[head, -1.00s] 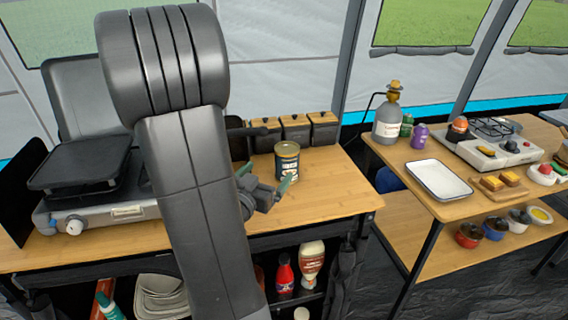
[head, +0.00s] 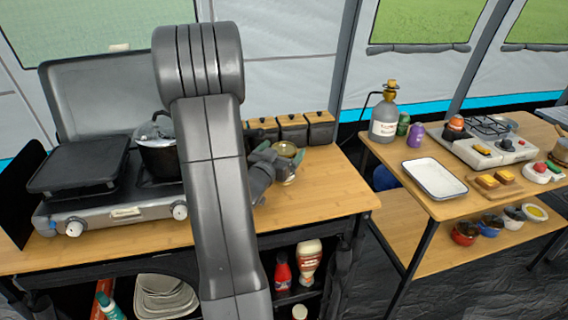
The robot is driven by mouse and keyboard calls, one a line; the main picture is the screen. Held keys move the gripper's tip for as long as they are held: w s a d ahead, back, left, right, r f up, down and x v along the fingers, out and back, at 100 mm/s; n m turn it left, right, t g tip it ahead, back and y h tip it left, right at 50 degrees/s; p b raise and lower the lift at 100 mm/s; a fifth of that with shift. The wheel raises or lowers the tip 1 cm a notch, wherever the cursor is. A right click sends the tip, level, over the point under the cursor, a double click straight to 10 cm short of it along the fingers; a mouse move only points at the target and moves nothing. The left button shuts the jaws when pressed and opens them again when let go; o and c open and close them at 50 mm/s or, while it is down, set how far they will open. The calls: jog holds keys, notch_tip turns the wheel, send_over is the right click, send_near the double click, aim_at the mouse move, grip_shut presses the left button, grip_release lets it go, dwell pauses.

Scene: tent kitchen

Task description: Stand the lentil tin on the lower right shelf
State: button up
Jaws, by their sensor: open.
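The tin (head: 285,149) stands upright on the wooden counter, right of the stove. Only its gold-coloured top and a little of its side show; I cannot read its label. My gripper (head: 288,171) is open at the tin, in front of its body and hiding most of it. I cannot tell whether the fingers are on both sides of it or touch it. Below the counter at the right, a dark shelf (head: 297,296) holds a red bottle (head: 282,272) and a white-and-red bottle (head: 308,262). My arm hides the shelf's left part.
Wooden-lidded canisters (head: 294,130) stand close behind the tin. A lidded pot (head: 157,145) and a griddle (head: 80,168) are on the stove at left. The counter (head: 325,190) is clear right of the tin. Stacked bowls (head: 165,297) sit below at left.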

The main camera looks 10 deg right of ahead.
jog(key=c, duration=2)
